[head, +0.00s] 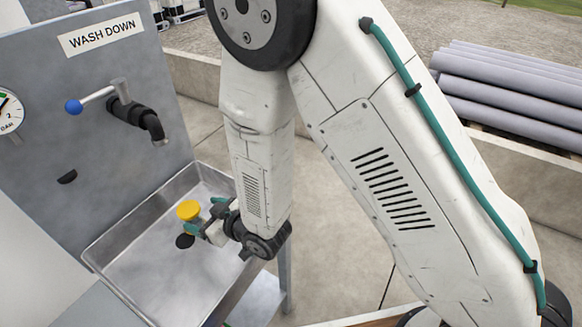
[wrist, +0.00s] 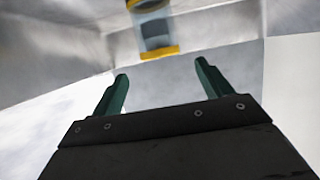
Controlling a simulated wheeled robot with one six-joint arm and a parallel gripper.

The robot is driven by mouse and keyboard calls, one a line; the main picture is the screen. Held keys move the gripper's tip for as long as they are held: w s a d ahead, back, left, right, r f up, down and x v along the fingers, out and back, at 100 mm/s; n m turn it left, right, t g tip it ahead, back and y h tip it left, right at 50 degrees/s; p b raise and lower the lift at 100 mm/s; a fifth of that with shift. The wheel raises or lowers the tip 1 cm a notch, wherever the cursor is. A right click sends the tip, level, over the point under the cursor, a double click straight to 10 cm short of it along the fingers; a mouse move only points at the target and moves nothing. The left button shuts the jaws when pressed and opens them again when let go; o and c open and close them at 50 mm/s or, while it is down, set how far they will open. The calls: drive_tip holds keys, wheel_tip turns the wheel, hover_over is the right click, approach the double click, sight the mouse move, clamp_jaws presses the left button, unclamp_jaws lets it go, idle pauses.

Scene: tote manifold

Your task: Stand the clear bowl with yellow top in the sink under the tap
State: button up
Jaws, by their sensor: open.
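The clear bowl with yellow top stands in the sink (head: 135,275); its yellow top (head: 188,210) faces up in the head view. Its clear body is hard to make out there, just above the dark drain (head: 184,241). In the wrist view the bowl (wrist: 154,30) shows beyond my fingertips, with a yellow band at its near end. My gripper (head: 205,216) is low inside the sink, right beside the bowl. Its two green fingers are open, and in the wrist view the space between the fingertips (wrist: 161,70) is empty, with the bowl apart from them.
The black tap (head: 140,115) with a blue-knobbed lever (head: 74,106) sticks out from the grey back panel, above and behind the bowl. The sink's raised rim surrounds my gripper. Grey pipes (head: 510,90) lie stacked far right. The front of the basin is clear.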

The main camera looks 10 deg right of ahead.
drive_tip(key=w+d+r+m+h, duration=0.2)
drive_tip(key=w+d+r+h, duration=0.2)
drive_tip(key=w+d+r, duration=0.35)
drive_tip(key=s+d+r+m+g+h, duration=0.1)
drive_tip(key=s+d+r+m+h, duration=0.1)
drive_tip(key=d+r, duration=0.45)
drive_tip(key=s+d+r+m+g+h, duration=0.15)
drive_tip(key=d+r, duration=0.25)
drive_tip(key=d, duration=0.6)
drive_tip(key=s+d+r+m+g+h, duration=0.1)
drive_tip(key=s+d+r, duration=0.2)
drive_tip(key=s+d, duration=0.2)
drive_tip(key=s+d+r+m+g+h, duration=0.1)
drive_tip(key=s+d+r, duration=0.3)
drive_tip(key=s, duration=0.8)
drive_tip(key=s+d+r+m+g+h, duration=0.1)
drive_tip(key=s+d+r+m+g, duration=0.1)
drive_tip(key=s+d, duration=0.4)
drive_tip(key=s+r+g, duration=0.1)
drive_tip(key=s, duration=0.1)
drive_tip(key=shift+s+d+r, duration=0.15)
drive_tip(key=shift+s+d, duration=0.1)
drive_tip(key=shift+s, duration=0.15)
